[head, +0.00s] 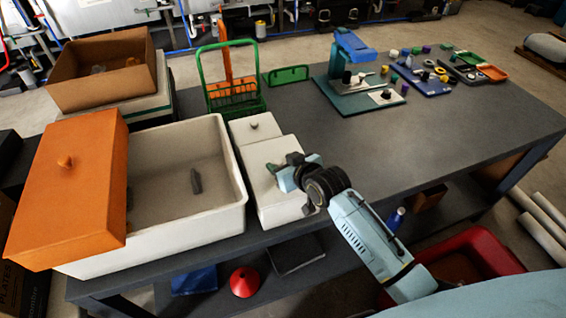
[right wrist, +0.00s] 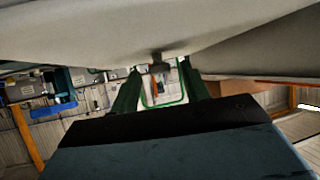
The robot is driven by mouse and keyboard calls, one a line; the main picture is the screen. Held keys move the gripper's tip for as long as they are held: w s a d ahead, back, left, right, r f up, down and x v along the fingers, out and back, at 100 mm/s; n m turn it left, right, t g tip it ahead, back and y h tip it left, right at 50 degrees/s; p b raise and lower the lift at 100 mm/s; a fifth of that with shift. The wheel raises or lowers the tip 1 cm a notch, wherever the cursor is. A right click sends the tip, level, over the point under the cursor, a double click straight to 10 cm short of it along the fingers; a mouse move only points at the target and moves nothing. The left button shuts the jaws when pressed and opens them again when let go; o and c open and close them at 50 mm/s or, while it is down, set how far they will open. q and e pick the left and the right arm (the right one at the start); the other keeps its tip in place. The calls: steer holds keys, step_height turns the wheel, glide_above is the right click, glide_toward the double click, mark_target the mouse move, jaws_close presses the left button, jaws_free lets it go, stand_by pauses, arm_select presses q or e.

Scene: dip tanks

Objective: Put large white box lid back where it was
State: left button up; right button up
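A large open white tank (head: 232,215) stands at the table's left end, with a grey object (head: 196,181) inside. An orange lid (head: 85,205) with a knob lies across its left end. To its right, a narrower white lid (head: 262,155) sits on a white box (head: 285,212). My right gripper (head: 272,172) is low over this lid. In the right wrist view, the fingers (right wrist: 160,88) stand apart, with a pale lid surface above and a dark knob (right wrist: 156,62) in line with the gap. Contact with the knob cannot be told. My left gripper is not in view.
A smaller white lid (head: 256,127) with a knob lies just behind. A green crate (head: 236,100) and brown open box (head: 105,85) stand at the back. A teal stand (head: 345,90) and small parts are farther right. The middle right of the table (head: 430,135) is clear.

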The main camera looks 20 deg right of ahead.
steer(key=shift+r, duration=0.1)
steer(key=shift+s+r, duration=0.1)
steer(key=shift+r, duration=0.15)
steer(key=v, duration=1.1)
steer(key=shift+s+p, duration=0.35)
steer(key=shift+d+r, duration=0.1)
